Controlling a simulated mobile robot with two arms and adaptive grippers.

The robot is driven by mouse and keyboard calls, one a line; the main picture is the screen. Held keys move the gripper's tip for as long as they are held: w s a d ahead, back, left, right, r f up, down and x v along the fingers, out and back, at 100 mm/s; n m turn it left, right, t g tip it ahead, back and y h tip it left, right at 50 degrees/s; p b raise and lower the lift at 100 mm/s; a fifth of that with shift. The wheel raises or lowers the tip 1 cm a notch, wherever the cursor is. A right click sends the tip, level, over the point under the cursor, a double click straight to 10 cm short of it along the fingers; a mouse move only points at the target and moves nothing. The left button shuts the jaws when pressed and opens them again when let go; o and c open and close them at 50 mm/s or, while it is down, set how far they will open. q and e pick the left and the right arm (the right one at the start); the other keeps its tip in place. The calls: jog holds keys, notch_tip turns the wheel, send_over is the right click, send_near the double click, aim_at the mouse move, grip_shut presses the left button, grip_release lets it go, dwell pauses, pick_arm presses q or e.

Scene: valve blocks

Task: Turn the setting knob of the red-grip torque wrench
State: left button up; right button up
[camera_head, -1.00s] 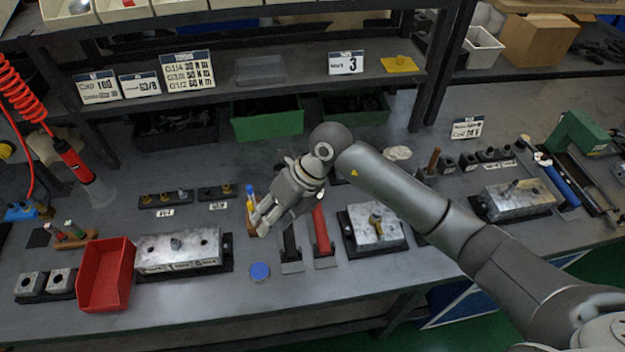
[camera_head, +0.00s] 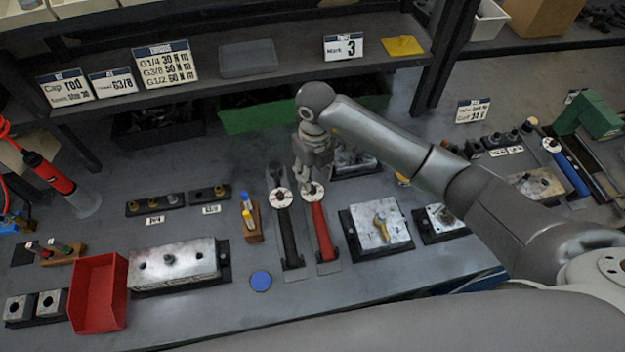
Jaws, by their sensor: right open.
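The red-grip torque wrench (camera_head: 320,228) lies in a dark holder on the bench, its grip toward the front edge. A round white dial (camera_head: 311,190) sits at its far end; the setting knob itself is not clear to me. My right gripper (camera_head: 305,178) points down at that far end, just above or at the dial; I cannot tell whether it touches. It is open, and its fingers partly hide the wrench's head. A black-grip wrench (camera_head: 289,238) with a similar white dial (camera_head: 281,198) lies just left. My left gripper is not in view.
Valve blocks stand on both sides: one at the left (camera_head: 176,266), one with a brass fitting (camera_head: 377,236) at the right. A red bin (camera_head: 98,293) and a blue disc (camera_head: 260,281) lie near the front.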

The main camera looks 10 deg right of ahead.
aim_at(313, 189)
notch_tip(313, 189, down, 5)
jog(key=shift+w+r+p, duration=0.1)
jog(key=shift+w+p, duration=0.05)
jog(key=shift+p, duration=0.35)
jog(key=shift+f, duration=0.9)
jog(key=shift+c, duration=1.3)
jog(key=c, duration=0.5)
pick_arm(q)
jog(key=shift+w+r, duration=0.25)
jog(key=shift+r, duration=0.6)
pick_arm(e)
grip_shut()
